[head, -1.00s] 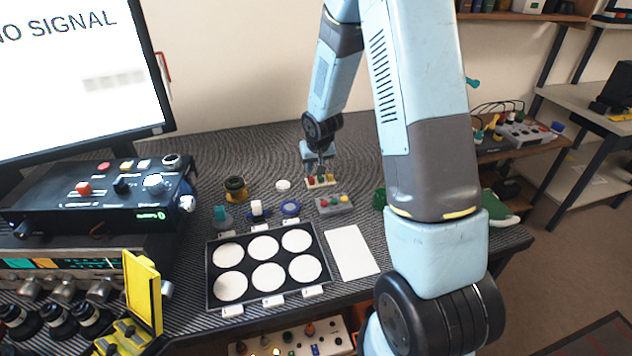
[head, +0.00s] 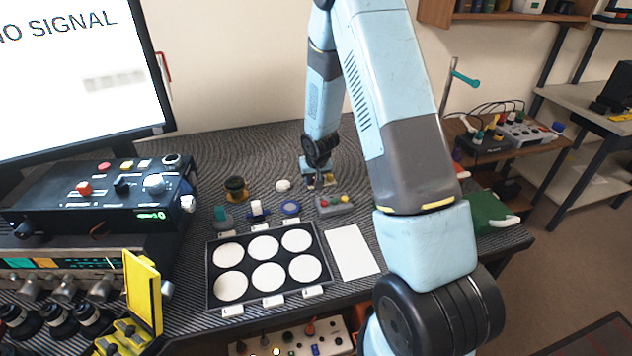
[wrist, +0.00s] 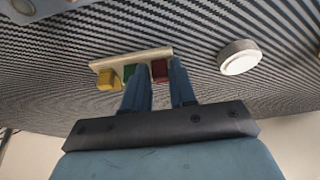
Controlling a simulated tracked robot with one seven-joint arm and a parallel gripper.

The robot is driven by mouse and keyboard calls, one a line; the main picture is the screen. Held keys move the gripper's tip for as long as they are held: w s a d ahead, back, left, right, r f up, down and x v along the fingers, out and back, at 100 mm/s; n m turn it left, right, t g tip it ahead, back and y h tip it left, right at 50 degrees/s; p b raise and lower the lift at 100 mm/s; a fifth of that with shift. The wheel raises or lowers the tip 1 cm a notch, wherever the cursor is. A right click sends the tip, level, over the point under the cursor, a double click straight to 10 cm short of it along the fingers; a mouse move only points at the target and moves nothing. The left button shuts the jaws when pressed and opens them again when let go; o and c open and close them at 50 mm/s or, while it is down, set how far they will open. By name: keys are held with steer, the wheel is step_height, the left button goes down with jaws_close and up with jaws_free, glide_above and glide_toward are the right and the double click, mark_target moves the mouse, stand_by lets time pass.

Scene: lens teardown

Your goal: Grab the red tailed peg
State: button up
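The red tailed peg (wrist: 159,70) stands at one end of a small cream block (wrist: 103,65), beside a green peg (wrist: 129,72) and a yellow peg (wrist: 109,79). In the wrist view my gripper (wrist: 160,72) has its two blue fingers apart, with the red peg showing in the gap between the fingertips. Contact on its sides is not clear. The finger nearer the green peg partly covers that peg. In the head view my gripper (head: 318,182) is low over the block and hides most of it, including the red peg.
A grey block with coloured buttons (head: 335,205) lies just in front. A white disc (head: 283,185) lies to the left, also in the wrist view (wrist: 240,57). A black tray with white circles (head: 213,300) and a white sheet (head: 352,251) lie nearer. The mat behind is clear.

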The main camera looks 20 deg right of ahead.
steer(key=shift+c, duration=0.2)
jaws_close()
steer(key=shift+r, duration=0.1)
